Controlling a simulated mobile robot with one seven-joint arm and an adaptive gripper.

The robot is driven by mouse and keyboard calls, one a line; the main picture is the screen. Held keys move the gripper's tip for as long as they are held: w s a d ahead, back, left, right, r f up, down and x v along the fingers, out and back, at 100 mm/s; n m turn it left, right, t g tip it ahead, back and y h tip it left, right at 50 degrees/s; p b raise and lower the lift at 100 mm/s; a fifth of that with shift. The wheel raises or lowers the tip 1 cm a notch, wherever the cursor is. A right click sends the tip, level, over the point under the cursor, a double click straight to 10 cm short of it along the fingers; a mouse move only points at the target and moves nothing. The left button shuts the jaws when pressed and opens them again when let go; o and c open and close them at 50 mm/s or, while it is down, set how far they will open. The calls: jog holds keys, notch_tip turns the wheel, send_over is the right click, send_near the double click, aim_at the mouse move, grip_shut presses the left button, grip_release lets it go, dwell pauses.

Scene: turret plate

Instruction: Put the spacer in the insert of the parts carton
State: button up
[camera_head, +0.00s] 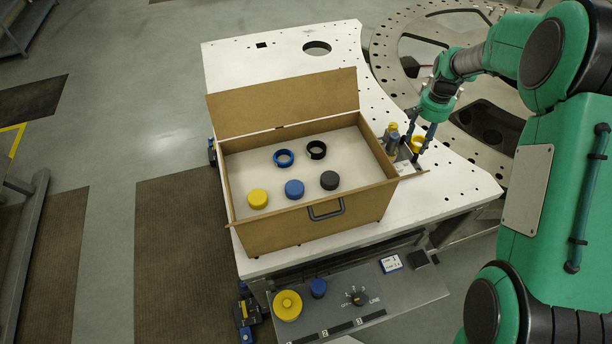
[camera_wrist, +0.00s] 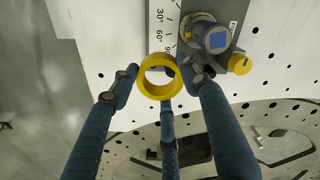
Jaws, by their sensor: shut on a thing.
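The spacer is a yellow ring (camera_head: 418,142), seen to the right of the carton; it also shows in the wrist view (camera_wrist: 146,85). My gripper (camera_wrist: 160,78) is shut on the ring, its dark blue fingers around it; it also shows in the head view (camera_head: 413,147). How high the ring is off the plate is hard to tell. The parts carton (camera_head: 264,234) is brown, with its lid flap raised at the back. Its pale insert (camera_head: 250,163) holds a blue ring (camera_head: 283,158), a black ring (camera_head: 316,149), and yellow (camera_head: 258,199), blue (camera_head: 294,189) and black (camera_head: 329,180) round pieces.
A blue-grey and yellow device (camera_head: 392,136) stands close to my gripper, between it and the carton; it also shows in the wrist view (camera_wrist: 213,38). A printed angle scale (camera_wrist: 159,25) lies beside it. The white plate (camera_head: 250,65) is clear behind the carton. A control panel (camera_head: 350,280) is in front.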

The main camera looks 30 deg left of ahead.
jog(key=s+d+f+b, duration=0.5)
jog(key=d, duration=0.5)
jog(key=s+d+f+b, duration=0.4)
jog(key=s+d+b, duration=0.15)
jog(key=d, duration=0.45)
jog(key=s+a+r+m+p, duration=0.2)
jog(key=a+r+p, duration=0.3)
jog(key=a+r, duration=0.65)
jog(key=s+a+r+m+p, duration=0.15)
jog(key=a+r+p, duration=0.35)
jog(key=a+r, duration=0.7)
jog(key=s+a+n+p, duration=0.1)
jog(key=s+a, duration=0.6)
jog(key=a, duration=0.6)
jog(key=s+a+n+p, duration=0.1)
jog(key=s+a+p, duration=0.1)
jog(key=s+a, duration=0.6)
jog(key=s+a+n+p, duration=0.1)
jog(key=s+a, duration=0.7)
jog(key=a, duration=1)
jog(key=shift+s+a+r+p, duration=0.25)
jog(key=shift+r+p, duration=0.1)
jog(key=shift+r, duration=0.1)
jog(key=shift+n, duration=0.25)
jog(key=shift+f, duration=2.5)
